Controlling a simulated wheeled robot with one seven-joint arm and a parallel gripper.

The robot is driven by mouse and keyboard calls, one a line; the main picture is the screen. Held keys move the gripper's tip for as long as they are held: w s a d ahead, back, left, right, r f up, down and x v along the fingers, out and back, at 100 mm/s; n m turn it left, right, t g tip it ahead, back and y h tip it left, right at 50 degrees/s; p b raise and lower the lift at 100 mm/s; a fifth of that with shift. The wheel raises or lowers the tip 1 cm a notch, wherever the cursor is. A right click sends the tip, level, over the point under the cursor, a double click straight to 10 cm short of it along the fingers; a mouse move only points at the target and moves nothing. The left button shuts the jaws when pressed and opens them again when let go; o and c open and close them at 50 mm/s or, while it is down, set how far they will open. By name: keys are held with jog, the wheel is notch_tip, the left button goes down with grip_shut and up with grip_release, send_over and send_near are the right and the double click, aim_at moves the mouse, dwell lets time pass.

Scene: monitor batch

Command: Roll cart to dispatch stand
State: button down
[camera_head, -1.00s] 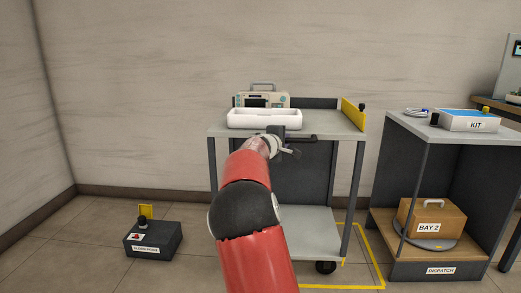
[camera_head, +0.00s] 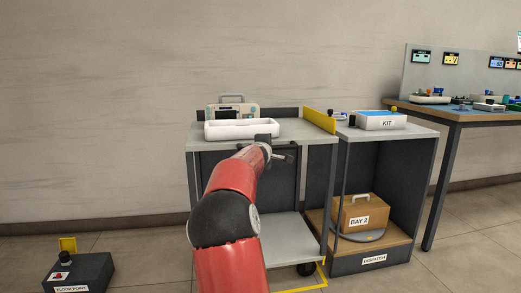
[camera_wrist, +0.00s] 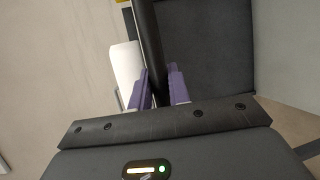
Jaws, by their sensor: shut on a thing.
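The grey cart (camera_head: 292,132) stands left of the dispatch stand (camera_head: 412,133). A white tray and a beige monitor (camera_head: 216,112) are on its top. Its yellow end plate (camera_head: 320,119) overlaps the stand's left side in the head view; I cannot tell if they touch. My gripper (camera_head: 268,150) is at the cart's near edge. In the wrist view, the purple fingers of my gripper (camera_wrist: 161,88) are shut on the cart's dark handle bar (camera_wrist: 148,35). The white tray (camera_wrist: 126,62) shows beside the bar. My arm hides part of the cart's lower shelf (camera_head: 285,240).
The stand holds a KIT box (camera_head: 380,122) on top and a BAY 2 box (camera_head: 362,212) on its shelf. A yellow floor line (camera_head: 310,288) runs by the cart's wheel. A dark floor box (camera_head: 85,275) sits at lower left. A workbench (camera_head: 455,115) stands at right.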

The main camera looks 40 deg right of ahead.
jog(key=shift+s+d, duration=0.2)
jog(key=shift+d, duration=0.05)
jog(key=c, duration=1.3)
grip_release()
jog(key=shift+d, duration=0.1)
jog(key=shift+c, duration=0.2)
jog(key=shift+w, duration=0.1)
jog(key=shift+a, duration=0.4)
jog(key=b+v, duration=0.2)
jog(key=v, duration=0.5)
jog(key=shift+s, duration=0.25)
